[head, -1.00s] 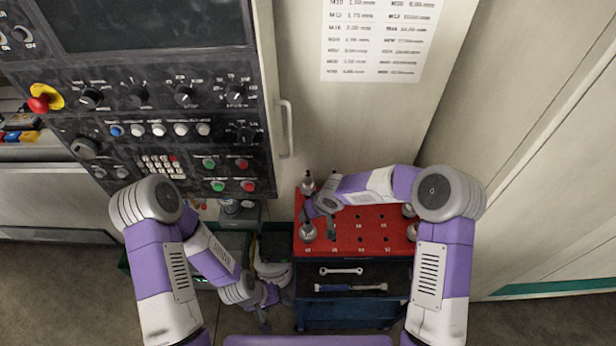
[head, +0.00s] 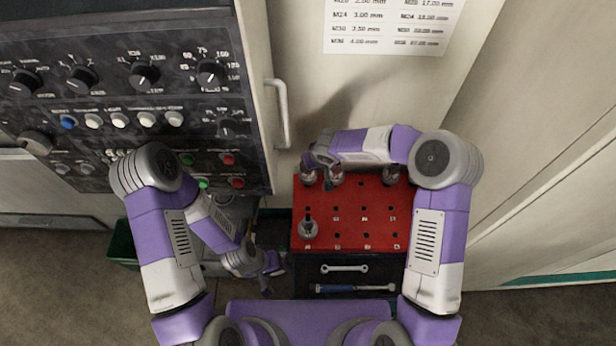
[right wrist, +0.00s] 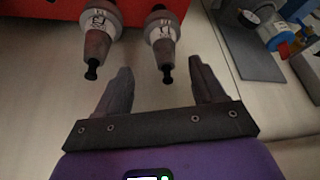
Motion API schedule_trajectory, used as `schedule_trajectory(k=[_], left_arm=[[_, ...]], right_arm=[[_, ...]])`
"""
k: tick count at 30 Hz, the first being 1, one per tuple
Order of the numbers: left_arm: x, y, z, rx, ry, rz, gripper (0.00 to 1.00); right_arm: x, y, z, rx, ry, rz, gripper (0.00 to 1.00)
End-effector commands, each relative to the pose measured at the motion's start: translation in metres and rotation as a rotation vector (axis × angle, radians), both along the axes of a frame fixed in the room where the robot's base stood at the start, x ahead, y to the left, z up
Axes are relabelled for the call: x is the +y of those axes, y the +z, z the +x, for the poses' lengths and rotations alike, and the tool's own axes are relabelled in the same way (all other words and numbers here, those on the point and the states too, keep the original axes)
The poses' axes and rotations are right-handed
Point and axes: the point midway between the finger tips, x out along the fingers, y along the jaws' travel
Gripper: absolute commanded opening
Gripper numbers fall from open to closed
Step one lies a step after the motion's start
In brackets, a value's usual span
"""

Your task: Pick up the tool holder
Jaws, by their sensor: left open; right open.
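Several grey tool holders stand upright in the red perforated top (head: 350,215) of a cart. One tool holder (head: 308,229) is at the front left, another (head: 390,176) at the back right. Two more, one (head: 308,178) at the back left corner and one (head: 337,177) beside it, are partly covered by my right gripper. In the right wrist view two tool holders show, a left one (right wrist: 97,32) and a right one (right wrist: 161,38). My right gripper (right wrist: 160,68) is open and empty, its fingertips near the right one. My left gripper (head: 270,268) is open and low, left of the cart.
A machine control panel (head: 110,100) with knobs and buttons fills the upper left. A cabinet door handle (head: 281,113) is behind the cart. A wrench (head: 345,268) lies below the red top. A green bin (head: 122,245) is on the floor at left.

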Motion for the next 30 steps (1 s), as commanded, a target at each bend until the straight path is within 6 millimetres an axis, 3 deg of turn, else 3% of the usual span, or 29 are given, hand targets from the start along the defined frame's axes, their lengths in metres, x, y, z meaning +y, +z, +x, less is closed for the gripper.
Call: schedule_trajectory(k=[21,30], left_arm=[[0.000,0.013,0.000,0.000,0.000,0.000,0.69],[0.000,0.013,0.000,0.000,0.000,0.000,0.69]], right_arm=[[0.018,-0.062,0.030,0.001,-0.001,0.001,0.69],[0.019,-0.066,0.032,-0.001,0.000,0.000,0.69]])
